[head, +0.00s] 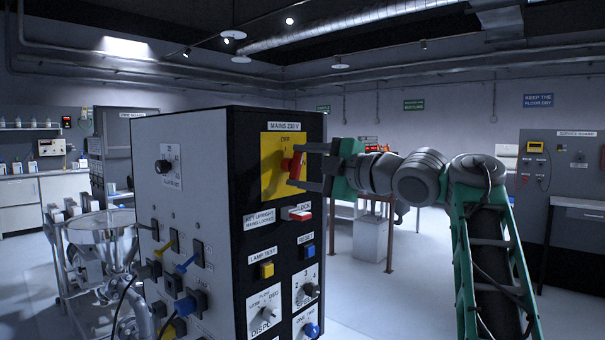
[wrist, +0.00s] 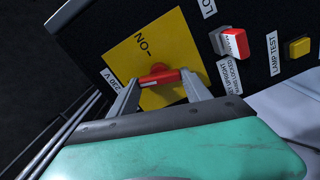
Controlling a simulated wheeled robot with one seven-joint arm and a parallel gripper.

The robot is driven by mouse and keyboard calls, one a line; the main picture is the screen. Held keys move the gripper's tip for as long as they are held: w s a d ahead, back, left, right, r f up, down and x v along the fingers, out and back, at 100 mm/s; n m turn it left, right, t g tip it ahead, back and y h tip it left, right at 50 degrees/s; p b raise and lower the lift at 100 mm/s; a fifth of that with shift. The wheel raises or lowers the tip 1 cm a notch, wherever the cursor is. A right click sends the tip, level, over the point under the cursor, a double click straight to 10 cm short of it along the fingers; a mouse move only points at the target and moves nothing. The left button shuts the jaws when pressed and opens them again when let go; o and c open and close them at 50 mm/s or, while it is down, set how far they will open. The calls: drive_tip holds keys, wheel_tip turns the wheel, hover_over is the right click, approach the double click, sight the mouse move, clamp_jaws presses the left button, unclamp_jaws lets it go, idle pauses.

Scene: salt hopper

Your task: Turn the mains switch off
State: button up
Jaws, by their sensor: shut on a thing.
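The mains switch is a red handle (head: 298,167) on a yellow plate (head: 270,178), under a "MAINS 230 V" label on the black front of the cabinet. Small lettering above the handle looks like "OFF". In the wrist view, the red handle (wrist: 158,76) spans the gap between the fingers, and "ON" lettering shows to one side of it on the yellow plate (wrist: 130,62). The handle looks roughly upright on the panel. My gripper (head: 295,166) is shut on it, one finger above and one below.
Below the switch are a red-and-white lock switch (head: 300,214), a yellow lamp test button (head: 266,270) and a blue reset button (head: 308,251). A steel hopper (head: 103,235) stands left of the cabinet (head: 185,215). The floor to the right is mostly open.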

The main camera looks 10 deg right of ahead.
drive_tip(key=shift+f+n+b, duration=0.1)
drive_tip(key=shift+n+b, duration=0.4)
drive_tip(key=shift+n, duration=1)
drive_tip(key=o, duration=1.4)
drive_tip(key=shift+c, duration=0.2)
drive_tip(key=shift+d, duration=0.1)
drive_tip(key=v, duration=0.7)
drive_tip(key=shift+s+d+b, duration=0.2)
drive_tip(key=shift+s+b, duration=0.1)
drive_tip(key=shift+s, duration=0.05)
